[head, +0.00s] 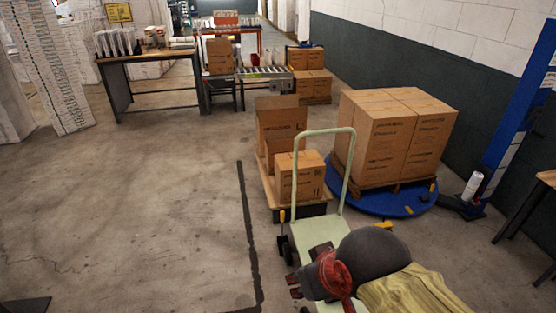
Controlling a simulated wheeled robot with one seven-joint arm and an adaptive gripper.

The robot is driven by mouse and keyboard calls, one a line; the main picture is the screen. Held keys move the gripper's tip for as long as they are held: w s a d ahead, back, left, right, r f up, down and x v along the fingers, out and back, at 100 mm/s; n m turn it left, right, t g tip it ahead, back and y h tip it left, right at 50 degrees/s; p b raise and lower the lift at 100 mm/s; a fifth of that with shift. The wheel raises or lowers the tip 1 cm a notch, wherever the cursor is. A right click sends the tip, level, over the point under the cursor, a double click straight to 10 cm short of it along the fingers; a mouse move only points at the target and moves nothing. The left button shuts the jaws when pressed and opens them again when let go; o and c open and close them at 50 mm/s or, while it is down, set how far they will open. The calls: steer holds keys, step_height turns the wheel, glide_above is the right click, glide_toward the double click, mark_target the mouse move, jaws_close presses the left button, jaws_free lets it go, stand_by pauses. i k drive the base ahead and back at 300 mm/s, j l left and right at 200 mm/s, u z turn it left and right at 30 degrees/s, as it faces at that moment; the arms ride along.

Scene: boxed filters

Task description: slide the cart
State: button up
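A pale green cart with an upright looped handle (325,132) stands right of centre in the head view. Its flat deck (318,232) looks empty where it shows. A dark wheel shows at its left side. My arm, dark grey with a red part and a yellowish covering, reaches in from the lower right and hides the near part of the deck. My gripper (294,286) appears as small dark shapes at the arm's left end, over or beside the cart's near left side. I cannot tell whether it touches the cart, or whether its fingers are open.
Just beyond the cart, cartons (300,177) sit on a low wooden platform. A blue turntable (385,207) with stacked cartons (395,135) is to the right. A dark floor line (247,225) runs left of the cart; the floor beyond it is clear. A workbench (150,57) stands far left.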

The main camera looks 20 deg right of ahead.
mark_target(308, 233)
steer(key=i+j, duration=0.3)
steer(key=j, duration=0.15)
steer(key=i+j, duration=0.35)
steer(key=j, duration=0.15)
steer(key=i+j, duration=0.3)
steer(key=j, duration=0.15)
steer(key=i+l, duration=0.25)
steer(key=i, duration=0.15)
steer(key=i+l, duration=0.25)
steer(key=i, duration=0.2)
steer(key=i+l+z, duration=0.1)
steer(key=i+l, duration=0.15)
steer(key=i, duration=0.15)
steer(key=i+l, duration=0.15)
steer(key=l, duration=0.15)
